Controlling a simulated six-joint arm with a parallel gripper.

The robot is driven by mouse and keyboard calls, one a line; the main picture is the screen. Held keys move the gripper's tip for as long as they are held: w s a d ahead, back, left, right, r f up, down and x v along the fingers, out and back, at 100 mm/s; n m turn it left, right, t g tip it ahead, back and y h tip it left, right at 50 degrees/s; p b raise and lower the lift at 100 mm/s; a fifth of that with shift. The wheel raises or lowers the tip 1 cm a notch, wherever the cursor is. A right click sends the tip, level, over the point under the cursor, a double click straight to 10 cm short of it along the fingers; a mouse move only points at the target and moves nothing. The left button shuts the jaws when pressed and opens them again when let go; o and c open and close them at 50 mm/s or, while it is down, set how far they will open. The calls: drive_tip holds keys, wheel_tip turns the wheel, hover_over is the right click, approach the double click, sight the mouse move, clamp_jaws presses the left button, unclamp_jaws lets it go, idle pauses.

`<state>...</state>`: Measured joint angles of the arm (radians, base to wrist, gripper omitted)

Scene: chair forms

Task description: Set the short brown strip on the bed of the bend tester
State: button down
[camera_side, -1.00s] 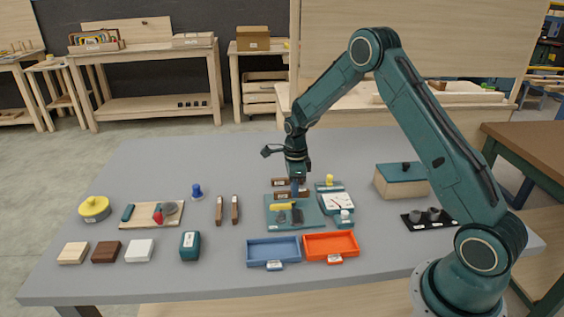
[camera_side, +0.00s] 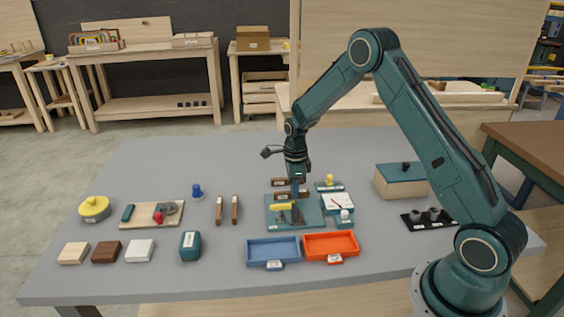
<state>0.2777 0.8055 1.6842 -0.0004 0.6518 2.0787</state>
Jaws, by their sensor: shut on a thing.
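My gripper (camera_side: 295,190) points down just behind the teal bend tester (camera_side: 310,217). Its jaws are shut on a brown strip, most likely the lower one (camera_side: 281,195) of two strips lying crosswise there, but the view is small and the fingers hide part of it. The other brown strip (camera_side: 281,182) lies just behind. The tester carries a yellow part (camera_side: 281,207) and dark pieces on its plate. I cannot tell whether the held strip touches the tester.
Two brown strips (camera_side: 219,211) (camera_side: 235,210) lie to the left. A blue tray (camera_side: 272,265) and an orange tray (camera_side: 331,260) stand in front. A white-faced scale (camera_side: 338,204) is close on the right.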

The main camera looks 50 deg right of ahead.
drive_tip(key=shift+f, duration=0.4)
idle(0.3)
drive_tip(key=c, duration=0.9)
unclamp_jaws()
drive_tip(key=shift+r, duration=0.1)
drive_tip(key=shift+r, duration=2.9)
